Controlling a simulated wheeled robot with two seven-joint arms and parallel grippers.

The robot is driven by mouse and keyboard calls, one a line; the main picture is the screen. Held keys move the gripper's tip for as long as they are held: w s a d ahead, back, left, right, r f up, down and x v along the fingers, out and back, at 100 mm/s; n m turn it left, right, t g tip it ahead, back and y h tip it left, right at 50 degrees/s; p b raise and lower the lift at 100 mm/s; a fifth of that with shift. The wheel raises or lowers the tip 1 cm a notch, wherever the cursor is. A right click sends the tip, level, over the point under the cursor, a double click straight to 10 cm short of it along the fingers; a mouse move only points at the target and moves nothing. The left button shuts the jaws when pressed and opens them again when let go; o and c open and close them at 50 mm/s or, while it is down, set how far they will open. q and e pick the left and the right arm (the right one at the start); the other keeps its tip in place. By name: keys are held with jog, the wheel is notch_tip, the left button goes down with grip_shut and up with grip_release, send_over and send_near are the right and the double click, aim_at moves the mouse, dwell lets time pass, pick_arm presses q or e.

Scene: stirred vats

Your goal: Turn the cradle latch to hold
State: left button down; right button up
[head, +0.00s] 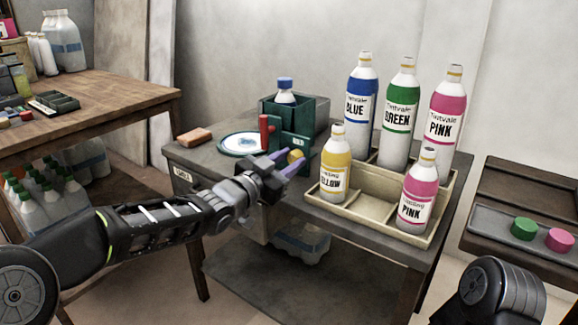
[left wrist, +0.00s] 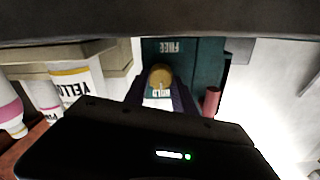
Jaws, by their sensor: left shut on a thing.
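The green cradle (head: 290,142) stands on the grey bench and holds a white bottle with a blue cap (head: 285,88). A red handle (head: 264,132) rises at its left. The yellow latch knob (head: 296,156) is on the cradle's near face. In the left wrist view the knob (left wrist: 160,78) lies between a FREE label (left wrist: 170,47) and a partly covered HOLD label (left wrist: 161,93). My left gripper (head: 291,162) is shut on the knob, a finger at each side. Which label the knob points to I cannot tell. My right gripper is out of view.
A beige tray (head: 370,210) with a yellow bottle (head: 336,165) and several others stands right of the cradle. A white-and-teal dish (head: 243,144) and an orange-brown block (head: 194,137) lie left. Green and pink caps (head: 524,228) rest on a stand at right.

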pick_arm(q)
jog(key=shift+f, duration=0.1)
dwell(0.4)
jog(key=c, duration=1)
grip_release()
jog(key=shift+c, duration=0.2)
jog(key=p+v, duration=0.1)
jog(key=v, duration=0.6)
jog(key=shift+s+a+p, duration=0.2)
jog(key=shift+s+p, duration=0.1)
